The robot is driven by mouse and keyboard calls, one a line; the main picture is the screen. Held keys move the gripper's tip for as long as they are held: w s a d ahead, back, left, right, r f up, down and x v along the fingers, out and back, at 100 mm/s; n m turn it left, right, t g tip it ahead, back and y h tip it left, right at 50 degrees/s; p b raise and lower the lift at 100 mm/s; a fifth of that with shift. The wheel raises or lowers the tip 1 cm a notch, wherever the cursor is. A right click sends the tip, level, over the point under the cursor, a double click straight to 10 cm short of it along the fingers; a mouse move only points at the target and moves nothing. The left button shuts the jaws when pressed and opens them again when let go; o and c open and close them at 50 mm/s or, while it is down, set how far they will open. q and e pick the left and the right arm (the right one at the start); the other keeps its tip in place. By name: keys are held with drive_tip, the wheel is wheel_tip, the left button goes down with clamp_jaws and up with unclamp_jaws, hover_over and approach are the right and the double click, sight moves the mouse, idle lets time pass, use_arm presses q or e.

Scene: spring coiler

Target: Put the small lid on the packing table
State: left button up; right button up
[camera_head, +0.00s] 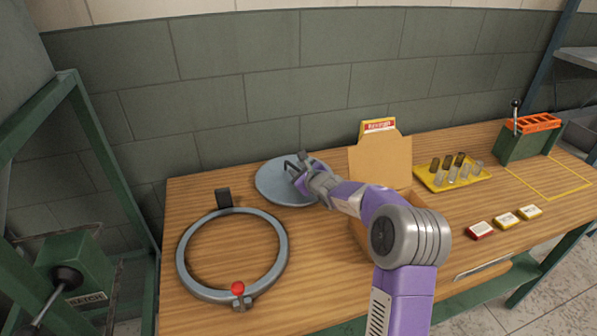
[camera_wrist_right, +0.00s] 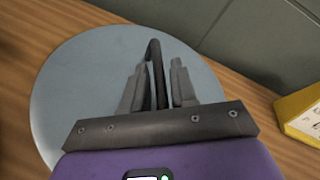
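The small lid is most likely the round grey-blue disc (camera_head: 272,187) with a dark arched handle (camera_head: 291,165), at the wooden table's back edge, left of the cardboard box. The disc fills much of the right wrist view (camera_wrist_right: 75,90), where the handle (camera_wrist_right: 158,72) stands between my finger tips. My right gripper (camera_head: 297,170) is at the handle; its fingers (camera_wrist_right: 157,85) lie close on either side. Whether they press on it, and whether the disc is clear of the tabletop, I cannot tell. My left gripper is not in view. Which surface is the packing table is not clear.
A grey ring (camera_head: 188,273) with a red knob lies front left on the table (camera_head: 320,255). An open cardboard box (camera_head: 383,160) is partly behind my right arm. A yellow tray (camera_head: 432,183) with several cylinders, small boxes (camera_head: 505,220) and a green device (camera_head: 525,146) stand right.

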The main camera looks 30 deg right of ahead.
drive_tip(key=shift+o, duration=1.1)
drive_tip(key=shift+s, duration=0.1)
drive_tip(key=v, duration=0.7)
drive_tip(key=shift+s+r+p, duration=0.15)
drive_tip(key=shift+s+p, duration=0.05)
drive_tip(key=shift+p, duration=0.1)
drive_tip(key=shift+w, duration=0.1)
